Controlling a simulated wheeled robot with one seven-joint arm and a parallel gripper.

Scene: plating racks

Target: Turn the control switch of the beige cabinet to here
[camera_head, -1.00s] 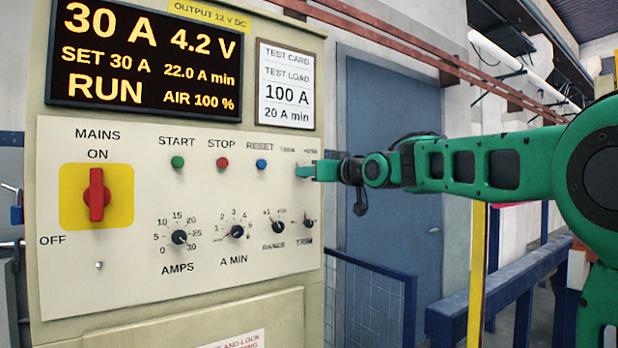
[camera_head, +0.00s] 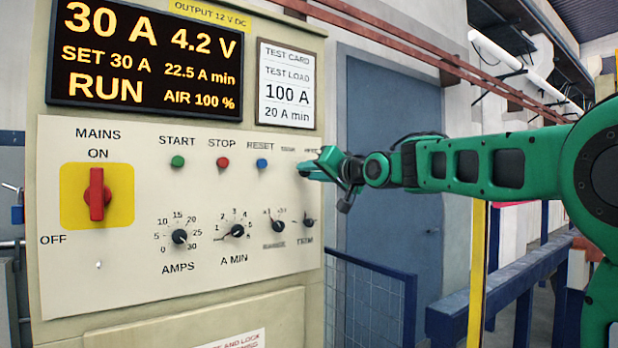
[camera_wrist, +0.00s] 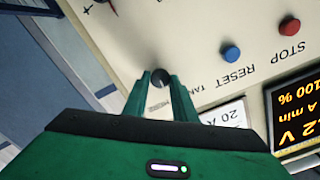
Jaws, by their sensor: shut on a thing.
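The beige cabinet (camera_head: 130,285) fills the left of the head view. Its control switch (camera_wrist: 160,77) is a small dark round knob at the upper right of the panel, beside the RESET button. My gripper (camera_head: 312,168) reaches it from the right and hides it in the head view. In the wrist view the fingers of my gripper (camera_wrist: 159,82) sit on both sides of the knob, shut on it. The small labels above the switch are too blurred to read fully.
A red MAINS switch (camera_head: 96,194) points to ON. START (camera_head: 177,162), STOP (camera_head: 222,162) and RESET (camera_head: 262,163) buttons sit left of my gripper. The AMPS dial (camera_head: 179,237), A MIN dial (camera_head: 237,231) and two small knobs lie below. The display (camera_head: 145,55) reads RUN.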

